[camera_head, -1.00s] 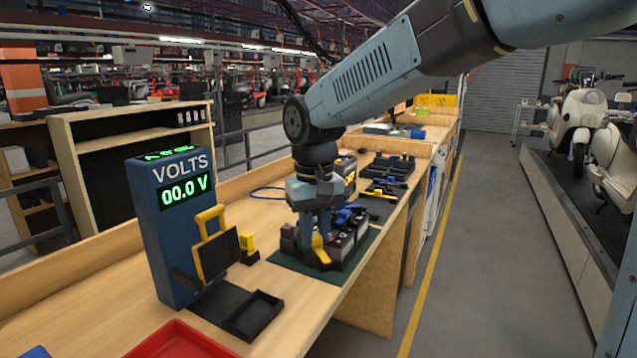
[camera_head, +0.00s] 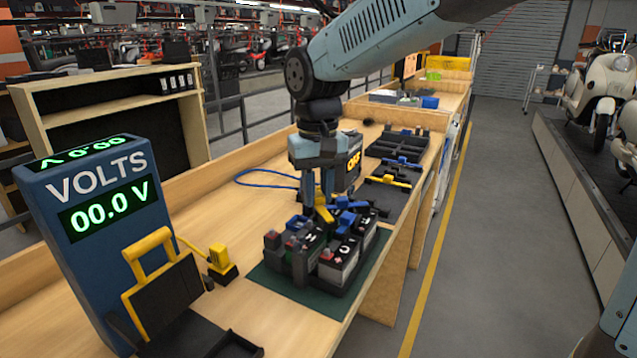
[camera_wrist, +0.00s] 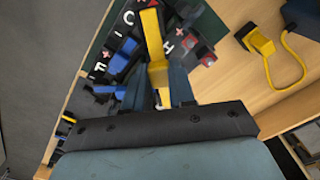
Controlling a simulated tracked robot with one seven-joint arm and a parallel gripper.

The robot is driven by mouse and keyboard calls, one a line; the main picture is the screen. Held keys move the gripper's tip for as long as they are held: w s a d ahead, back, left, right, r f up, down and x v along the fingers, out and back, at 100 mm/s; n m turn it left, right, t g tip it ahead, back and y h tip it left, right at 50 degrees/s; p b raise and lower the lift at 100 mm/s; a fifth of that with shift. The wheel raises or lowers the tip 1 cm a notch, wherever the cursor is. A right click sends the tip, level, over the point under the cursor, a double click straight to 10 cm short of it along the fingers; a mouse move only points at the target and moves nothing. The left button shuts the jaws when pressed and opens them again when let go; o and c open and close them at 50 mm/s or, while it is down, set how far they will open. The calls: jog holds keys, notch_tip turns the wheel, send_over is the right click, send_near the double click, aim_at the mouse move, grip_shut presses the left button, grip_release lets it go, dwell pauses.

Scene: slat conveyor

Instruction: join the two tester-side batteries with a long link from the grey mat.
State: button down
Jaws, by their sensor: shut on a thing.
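My gripper (camera_head: 318,203) is shut on a yellow link (camera_head: 323,213), pointing down just over the battery group. In the wrist view the yellow link (camera_wrist: 153,35) runs out from between my fingers (camera_wrist: 162,88) across the battery tops; whether it touches terminals I cannot tell. The black batteries (camera_head: 338,265) stand close together on a dark green mat (camera_head: 285,287), with red and dark terminals and white letters. Blue links (camera_head: 347,218) lie on the batteries away from the tester. The grey mat (camera_head: 398,199) farther along the bench holds yellow and blue links (camera_head: 388,181).
The blue tester (camera_head: 90,235) reads 00.0 V at the left, with a yellow-handled black piece (camera_head: 160,280) before it. A yellow plug (camera_head: 220,260) on a cord stands between tester and batteries. A black compartment tray (camera_head: 402,147) and a box marked OFF (camera_head: 347,165) are behind.

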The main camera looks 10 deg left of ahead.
aim_at(318, 204)
jog(key=shift+f, duration=2.15)
jog(key=shift+s+d, duration=0.1)
jog(key=shift+f, duration=1.05)
jog(key=c, duration=0.9)
grip_release()
jog(key=shift+o, duration=0.2)
notch_tip(318, 204, up, 14)
jog(key=shift+f, duration=0.15)
